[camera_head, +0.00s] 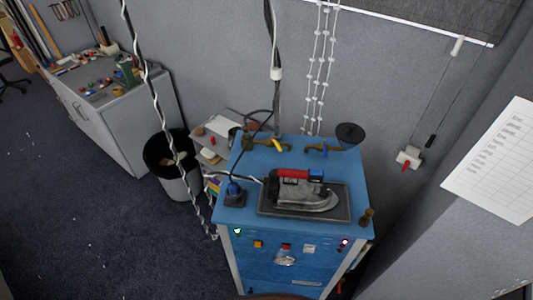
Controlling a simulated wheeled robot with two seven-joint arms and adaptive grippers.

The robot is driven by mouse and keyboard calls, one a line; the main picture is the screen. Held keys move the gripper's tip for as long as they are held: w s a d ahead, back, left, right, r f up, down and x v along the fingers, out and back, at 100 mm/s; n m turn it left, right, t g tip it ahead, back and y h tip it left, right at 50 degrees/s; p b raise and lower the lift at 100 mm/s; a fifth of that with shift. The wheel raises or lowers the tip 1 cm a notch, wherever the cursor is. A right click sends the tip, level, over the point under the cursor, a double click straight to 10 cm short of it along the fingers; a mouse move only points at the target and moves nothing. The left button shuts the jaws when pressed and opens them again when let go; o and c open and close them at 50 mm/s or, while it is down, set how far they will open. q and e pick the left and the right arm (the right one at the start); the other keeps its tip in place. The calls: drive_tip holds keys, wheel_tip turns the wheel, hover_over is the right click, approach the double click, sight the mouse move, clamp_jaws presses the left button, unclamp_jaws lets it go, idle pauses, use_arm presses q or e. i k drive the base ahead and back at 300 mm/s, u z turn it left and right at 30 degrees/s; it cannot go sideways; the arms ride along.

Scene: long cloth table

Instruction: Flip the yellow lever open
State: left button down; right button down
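A small yellow lever (278,144) sits on a brass valve at the back left of the blue cabinet top (258,165). It slants from upper left to lower right; it is too small to tell its exact angle to the pipe. A similar valve with a blue lever (325,149) stands to its right, and that lever looks upright. Neither of my grippers shows in the head view, and nothing touches the yellow lever.
An iron (302,190) with a red handle rests on a dark plate (268,206) in front of the valves. A dark blue object (234,193) stands at the left edge. A dark round dish (350,133) is behind right. Cables hang above the cabinet. A bin (178,180) stands left.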

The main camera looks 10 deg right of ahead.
sight(272, 140)
drive_tip(key=z, duration=0.2)
drive_tip(key=i, duration=0.7)
drive_tip(key=z, duration=0.65)
